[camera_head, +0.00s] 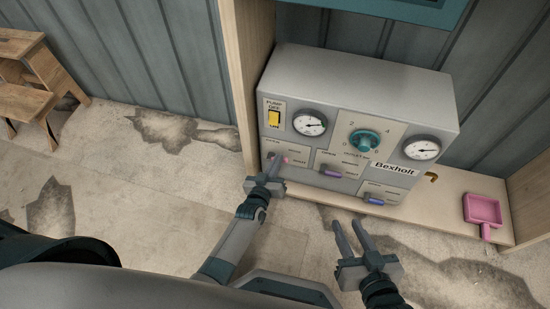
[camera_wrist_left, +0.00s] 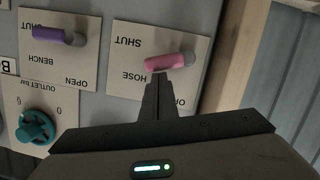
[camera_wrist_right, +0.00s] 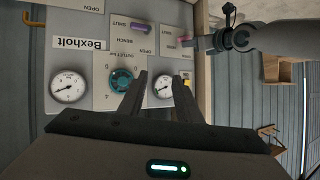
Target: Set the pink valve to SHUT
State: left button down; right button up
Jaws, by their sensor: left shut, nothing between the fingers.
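The pink valve handle (camera_head: 284,160) is at the lower left of the grey Bexholt panel (camera_head: 350,91). In the left wrist view, which is upside down, the pink handle (camera_wrist_left: 165,63) lies nearly level on the HOSE plate. It points left from its grey pivot, toward the SHUT side; the OPEN word is partly hidden by my fingers. My left gripper (camera_wrist_left: 158,82) is shut and empty, its tips right by the handle; whether they touch it I cannot tell. My right gripper (camera_head: 347,222) is open and empty, in front of and below the panel.
A purple BENCH handle (camera_wrist_left: 50,33) and a blue handle (camera_head: 375,202) are on the same panel. A teal OUTLET knob (camera_head: 364,141), two gauges and a yellow switch (camera_head: 274,118) sit above. A pink pan (camera_head: 483,209) lies on the shelf at right.

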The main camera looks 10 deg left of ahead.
pick_arm(q)
jog(key=shift+d+f+m, duration=0.15)
jog(key=shift+d+m, duration=0.15)
jog(key=shift+m, duration=0.2)
jog(key=shift+d+f, duration=0.4)
jog(key=shift+f, duration=0.15)
pick_arm(e)
jog(key=shift+s+d+f+g+h, duration=0.15)
jog(key=shift+s+d+f+g, duration=0.15)
jog(key=shift+s+f+g, duration=0.25)
jog(key=shift+s+d+f+g+h, duration=0.15)
jog(key=shift+s+d+f+g, duration=0.15)
jog(key=shift+f, duration=0.3)
pick_arm(q)
jog(key=shift+s+f, duration=0.1)
jog(key=shift+f, duration=0.05)
jog(key=shift+p, duration=0.3)
